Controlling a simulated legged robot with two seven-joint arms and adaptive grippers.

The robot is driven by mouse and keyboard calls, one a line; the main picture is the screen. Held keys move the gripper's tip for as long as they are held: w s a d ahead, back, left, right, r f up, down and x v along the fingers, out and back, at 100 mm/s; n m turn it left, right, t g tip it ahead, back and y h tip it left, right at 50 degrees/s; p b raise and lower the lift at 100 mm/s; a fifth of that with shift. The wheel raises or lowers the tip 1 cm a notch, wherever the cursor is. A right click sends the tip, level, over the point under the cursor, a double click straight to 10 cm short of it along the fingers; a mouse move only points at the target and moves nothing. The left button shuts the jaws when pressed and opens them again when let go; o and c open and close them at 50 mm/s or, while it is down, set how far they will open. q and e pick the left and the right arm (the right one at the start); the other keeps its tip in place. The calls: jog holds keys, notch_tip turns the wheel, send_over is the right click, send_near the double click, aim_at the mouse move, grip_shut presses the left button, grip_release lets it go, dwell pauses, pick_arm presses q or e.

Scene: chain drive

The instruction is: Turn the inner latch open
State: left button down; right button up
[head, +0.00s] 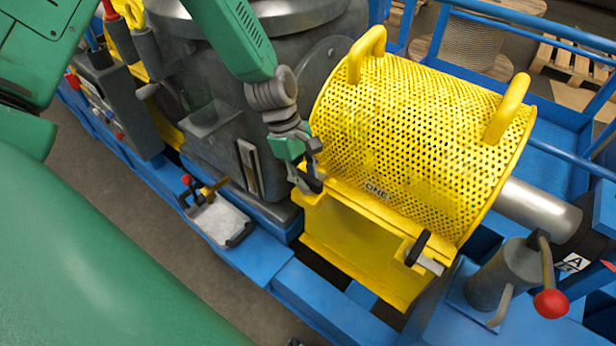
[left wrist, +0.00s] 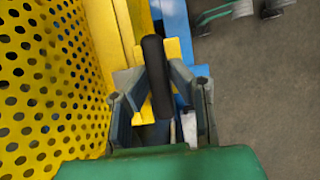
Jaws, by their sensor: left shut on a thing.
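The yellow perforated chain guard (head: 420,130) stands with two yellow handles on top and a yellow box-like base below. My left gripper (head: 308,182) is at the guard's lower left corner, beside the grey machine housing. In the left wrist view the black handle of the inner latch (left wrist: 156,78) stands between the fingers of my left gripper (left wrist: 155,85), which is shut on it. The gripper mostly hides this latch in the head view. The other latch (head: 418,248), with a black handle, sits at the guard's lower right corner. My right gripper is not in view.
The grey housing (head: 225,110) stands close left of my gripper. A grey post with a red-knobbed lever (head: 550,302) stands at the lower right. The blue frame (head: 310,290) runs below the guard. Open floor (head: 125,185) lies in front of the frame.

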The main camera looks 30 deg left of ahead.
pick_arm(q)
jog(key=shift+d+m+g+p, duration=0.15)
jog(key=shift+m+g+p, duration=0.45)
jog(key=shift+m+p, duration=0.95)
jog(key=m+g+y+p, duration=0.1)
jog(key=m, duration=0.5)
jog(key=m+g+y+p, duration=0.1)
jog(key=m, duration=0.2)
jog(key=shift+d+m+g+y, duration=0.15)
jog(key=shift+m+g+y, duration=0.15)
jog(key=shift+m, duration=0.05)
jog(key=m+y, duration=0.1)
jog(key=m, duration=0.1)
jog(key=m+y+p, duration=0.1)
jog(key=m, duration=0.2)
jog(key=shift+s+f, duration=0.1)
jog(key=shift+s, duration=0.05)
jog(key=shift+m, duration=0.3)
jog(key=c, duration=1.5)
grip_release()
